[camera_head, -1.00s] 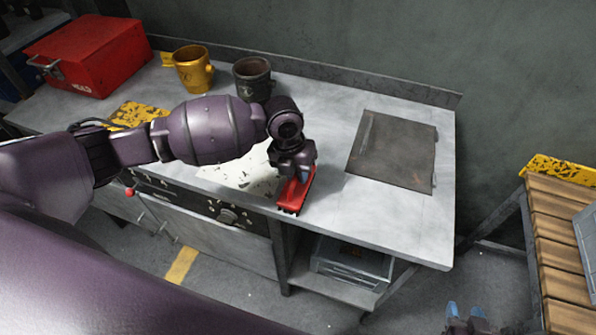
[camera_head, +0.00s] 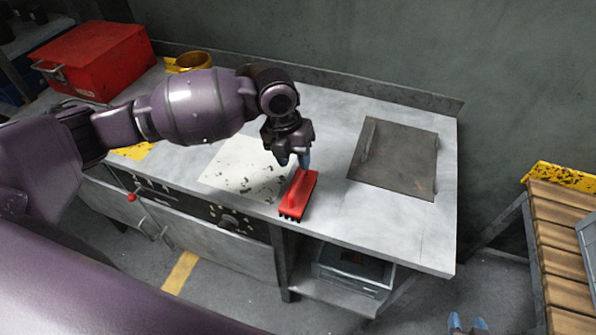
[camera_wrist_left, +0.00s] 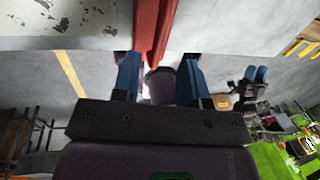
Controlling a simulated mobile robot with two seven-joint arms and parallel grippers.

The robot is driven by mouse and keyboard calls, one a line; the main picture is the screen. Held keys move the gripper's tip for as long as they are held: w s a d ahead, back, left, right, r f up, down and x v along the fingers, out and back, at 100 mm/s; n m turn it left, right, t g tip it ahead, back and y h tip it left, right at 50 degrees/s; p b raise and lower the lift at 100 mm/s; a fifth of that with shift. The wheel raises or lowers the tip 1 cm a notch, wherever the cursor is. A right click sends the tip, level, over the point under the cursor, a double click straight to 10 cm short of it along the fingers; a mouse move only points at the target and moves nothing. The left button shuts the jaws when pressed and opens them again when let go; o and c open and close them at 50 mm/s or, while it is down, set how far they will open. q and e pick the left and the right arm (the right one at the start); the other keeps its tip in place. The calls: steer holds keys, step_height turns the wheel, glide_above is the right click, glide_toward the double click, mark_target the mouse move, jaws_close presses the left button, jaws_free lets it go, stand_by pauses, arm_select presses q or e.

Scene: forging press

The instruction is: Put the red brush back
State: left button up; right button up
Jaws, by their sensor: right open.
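The red brush (camera_head: 299,194) with dark bristles lies on the metal workbench near its front edge, between the speckled white sheet (camera_head: 235,168) and the dark plate (camera_head: 393,157). My left gripper (camera_head: 294,162) is just above and behind the brush. In the left wrist view my left gripper's blue fingers (camera_wrist_left: 158,78) stand apart, with the red brush (camera_wrist_left: 154,28) beyond their tips and nothing gripped. My right gripper (camera_head: 466,323) is open, low at the bottom edge, away from the bench; only its blue fingertips show.
A slatted wooden table (camera_head: 565,235) stands at the right. The bench (camera_head: 370,225) is clear right of the brush and in front of the plate.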

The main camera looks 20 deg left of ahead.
arm_select(q)
steer(key=shift+a+r, duration=0.25)
steer(key=shift+r, duration=1)
steer(key=shift+a+r, duration=0.25)
steer(key=shift+r, duration=1)
steer(key=s+d+f+n, duration=0.1)
steer(key=s+f+n, duration=0.1)
steer(key=s+d+f+n+h, duration=0.1)
steer(key=s+n, duration=0.1)
steer(key=s+d+f+n, duration=0.1)
steer(key=f+n, duration=0.1)
steer(key=shift+s+d+f+t+h, duration=0.3)
steer(key=shift+s+d+t, duration=0.1)
steer(key=s+a+f+n+t+y, duration=0.1)
steer(key=s+a+f+n+y, duration=0.1)
steer(key=s+a+n, duration=0.6)
steer(key=s+a+f+n+t+y, duration=0.15)
steer(key=s+n, duration=0.35)
steer(key=n, duration=0.7)
steer(key=s+a+f+n+t+y, duration=0.1)
steer(key=s+a+f+n, duration=0.2)
steer(key=s+a+n, duration=0.5)
steer(key=w+d+f+n+t, duration=0.1)
steer(key=w+d+f+t, duration=0.2)
steer(key=w+f+t, duration=0.4)
steer(key=shift+w+f, duration=0.85)
steer(key=shift+f, duration=0.55)
steer(key=shift+t+h, duration=0.25)
